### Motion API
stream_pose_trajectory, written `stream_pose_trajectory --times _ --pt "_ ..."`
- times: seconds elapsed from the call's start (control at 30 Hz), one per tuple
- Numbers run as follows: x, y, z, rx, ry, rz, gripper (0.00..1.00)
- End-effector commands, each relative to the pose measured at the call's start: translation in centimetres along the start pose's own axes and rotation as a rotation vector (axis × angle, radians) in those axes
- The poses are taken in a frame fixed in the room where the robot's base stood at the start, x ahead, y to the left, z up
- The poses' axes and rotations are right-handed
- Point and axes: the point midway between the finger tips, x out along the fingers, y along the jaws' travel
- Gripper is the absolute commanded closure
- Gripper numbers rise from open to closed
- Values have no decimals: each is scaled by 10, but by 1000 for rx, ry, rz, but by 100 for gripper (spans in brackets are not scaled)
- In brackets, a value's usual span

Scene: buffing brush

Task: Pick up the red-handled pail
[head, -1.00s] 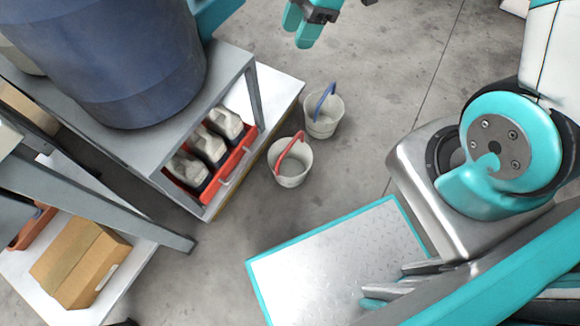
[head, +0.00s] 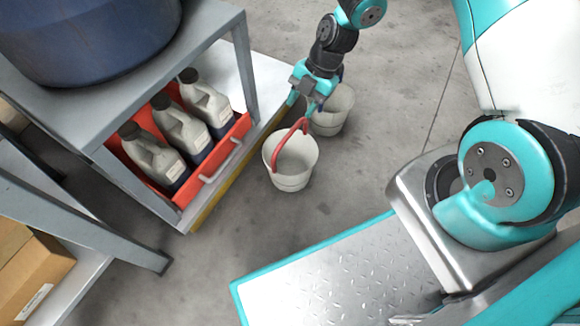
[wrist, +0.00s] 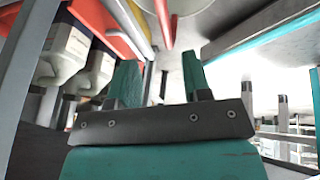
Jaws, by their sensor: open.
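The red-handled pail (head: 291,172) is a pale bucket standing upright on the concrete floor in the head view. Its red handle (head: 277,150) is raised, arching over the opening. My gripper (head: 303,104) is open, just above and behind the top of the handle; I cannot tell whether it touches it. In the wrist view, my open fingers (wrist: 158,78) have nothing visible between them, and a red bar (wrist: 164,22), likely the handle, shows beyond them at the top. A second pale pail (head: 334,116) stands just behind, partly hidden by my gripper and arm.
A grey metal table (head: 222,30) with a blue drum (head: 90,35) stands at the left. On its lower shelf, a red crate (head: 232,150) holds several jugs (head: 180,125). The shelf edge is close to the pails. Floor (head: 400,130) right of them is clear.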

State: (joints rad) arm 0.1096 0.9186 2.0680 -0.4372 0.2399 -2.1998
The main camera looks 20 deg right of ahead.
Motion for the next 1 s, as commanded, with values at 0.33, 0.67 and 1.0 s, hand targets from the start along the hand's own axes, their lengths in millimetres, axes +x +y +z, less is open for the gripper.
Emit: stream_pose_trajectory --times 0.33,0.67,1.0 --pt "46 0 0 1 0 0 55" --pt "80 -8 1 0 0 -1 55" --pt "96 -7 -1 1 0 0 55"
